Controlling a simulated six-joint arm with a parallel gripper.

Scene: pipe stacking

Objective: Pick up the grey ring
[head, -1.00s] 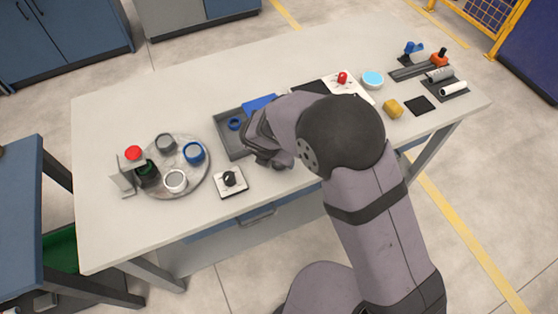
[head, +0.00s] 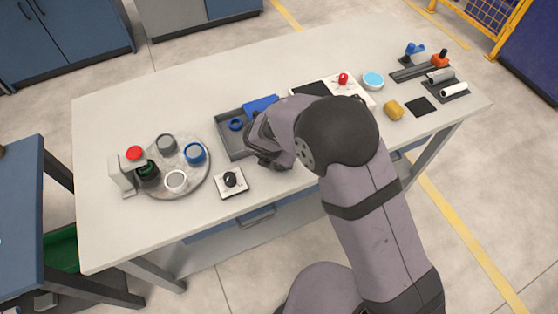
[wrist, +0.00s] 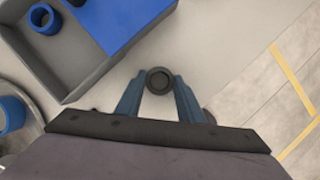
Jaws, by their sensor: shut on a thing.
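The dark grey ring (wrist: 159,80) is in the wrist view, between the tips of my gripper's blue fingers. My gripper (wrist: 158,84) is shut on it, with a fingertip touching each side. I look down into its round opening. How high it is above the table cannot be told. In the head view my gripper (head: 264,152) is at the right side of the grey tray (head: 228,146), and my arm hides the ring there.
To the left is a round plate (head: 193,178) with several ring-like parts and a red-topped fixture (head: 134,153). A black knob (head: 230,179) stands in front. Table space at the back is free.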

